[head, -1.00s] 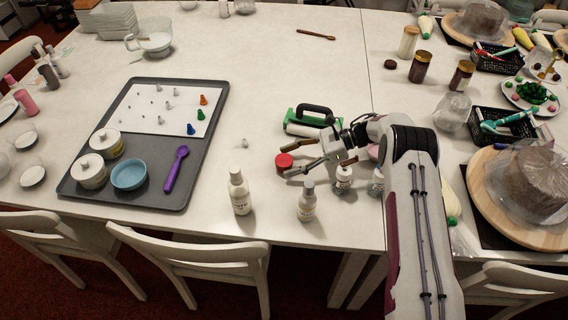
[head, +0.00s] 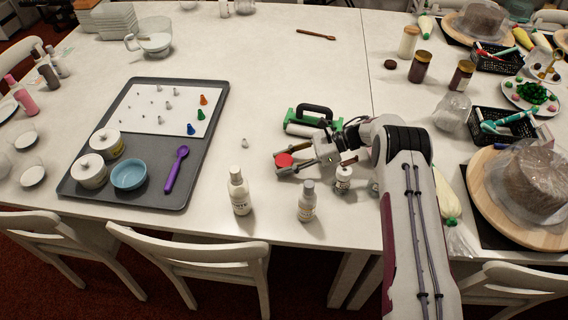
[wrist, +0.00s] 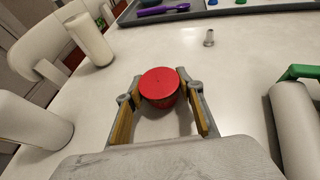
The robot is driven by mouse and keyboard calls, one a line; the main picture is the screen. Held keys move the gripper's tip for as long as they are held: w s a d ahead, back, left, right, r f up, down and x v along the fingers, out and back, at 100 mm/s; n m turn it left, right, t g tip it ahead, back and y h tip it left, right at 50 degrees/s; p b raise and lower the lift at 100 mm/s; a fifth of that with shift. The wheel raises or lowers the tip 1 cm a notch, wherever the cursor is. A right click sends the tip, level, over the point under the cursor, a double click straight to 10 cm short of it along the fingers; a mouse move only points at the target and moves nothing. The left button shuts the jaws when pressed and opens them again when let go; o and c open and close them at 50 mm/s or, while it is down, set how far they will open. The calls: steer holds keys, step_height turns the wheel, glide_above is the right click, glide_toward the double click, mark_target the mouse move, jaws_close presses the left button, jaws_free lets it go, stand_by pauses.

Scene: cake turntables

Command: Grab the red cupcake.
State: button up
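The red cupcake (wrist: 160,82) stands upright on the white table, a small round thing with a flat red top. In the head view the red cupcake (head: 284,160) is at the table's front middle. My gripper (wrist: 160,88) is open around it at table height, one finger on each side. The fingertips are very close to the cupcake's sides; I cannot tell whether they touch. In the head view my gripper (head: 282,162) points left, with the cupcake between its fingertips.
A grey tray (head: 205,150) is to the left. A small metal nozzle (wrist: 209,38) stands ahead.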

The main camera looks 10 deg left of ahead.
mark_target(284, 160)
steer(key=shift+r, duration=0.15)
steer(key=shift+r, duration=4.9)
